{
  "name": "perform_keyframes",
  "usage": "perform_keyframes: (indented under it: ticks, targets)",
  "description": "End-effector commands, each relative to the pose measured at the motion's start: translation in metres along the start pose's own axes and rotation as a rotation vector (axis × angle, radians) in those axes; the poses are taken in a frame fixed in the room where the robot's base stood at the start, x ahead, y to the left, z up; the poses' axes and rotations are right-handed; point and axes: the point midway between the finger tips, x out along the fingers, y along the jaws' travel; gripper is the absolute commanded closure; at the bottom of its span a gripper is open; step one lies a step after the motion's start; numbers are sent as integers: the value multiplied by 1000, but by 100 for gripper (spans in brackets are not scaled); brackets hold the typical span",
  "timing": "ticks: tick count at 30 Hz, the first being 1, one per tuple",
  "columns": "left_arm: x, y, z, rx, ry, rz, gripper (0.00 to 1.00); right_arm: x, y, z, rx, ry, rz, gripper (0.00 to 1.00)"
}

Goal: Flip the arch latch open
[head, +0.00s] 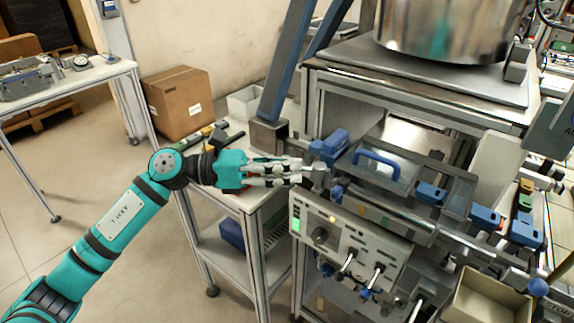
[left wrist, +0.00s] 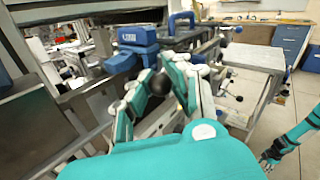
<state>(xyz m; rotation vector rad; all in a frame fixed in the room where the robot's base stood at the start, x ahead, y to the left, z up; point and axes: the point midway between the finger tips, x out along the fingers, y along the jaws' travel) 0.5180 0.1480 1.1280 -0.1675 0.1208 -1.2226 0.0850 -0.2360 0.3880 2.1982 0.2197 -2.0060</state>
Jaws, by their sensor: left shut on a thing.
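A blue arch-shaped handle (head: 377,160) stands on the clear-topped unit of the machine; it also shows at the top of the left wrist view (left wrist: 182,20). I cannot tell for sure which part is the arch latch. My left gripper (head: 303,171) reaches in from the left, left of the blue handle and apart from it. Its fingers (left wrist: 165,85) are closed around a dark round knob (left wrist: 160,84) at the machine's left end. The fingers partly hide the knob. My right gripper (left wrist: 269,160) shows small at the right of the wrist view, its fingers unclear.
Blue blocks (head: 330,145) sit just beyond the left fingertips. A control panel (head: 345,240) with levers lies below. A steel pot (head: 450,28) stands above on a frame. A cardboard box (head: 180,100) stands behind my left arm.

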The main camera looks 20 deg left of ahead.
Motion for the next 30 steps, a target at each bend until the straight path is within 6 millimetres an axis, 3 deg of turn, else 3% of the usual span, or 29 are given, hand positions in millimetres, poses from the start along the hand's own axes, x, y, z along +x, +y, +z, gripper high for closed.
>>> perform_keyframes:
  ticks: [12, 24, 25, 30]
  targets:
    - [2, 14, 2, 5, 22, -161, 100, 50, 0, 3, -1, 3, 1, 60]
    - [2, 13, 8, 4, 26, -186, 100, 51, 0, 3, -1, 2, 1, 60]
    - [2, 13, 8, 4, 26, -186, 84, 51, 0, 3, 0, 2, 1, 60]
    - [2, 13, 8, 5, 26, -189, 61, 51, -2, 3, 1, 2, -2, 60]
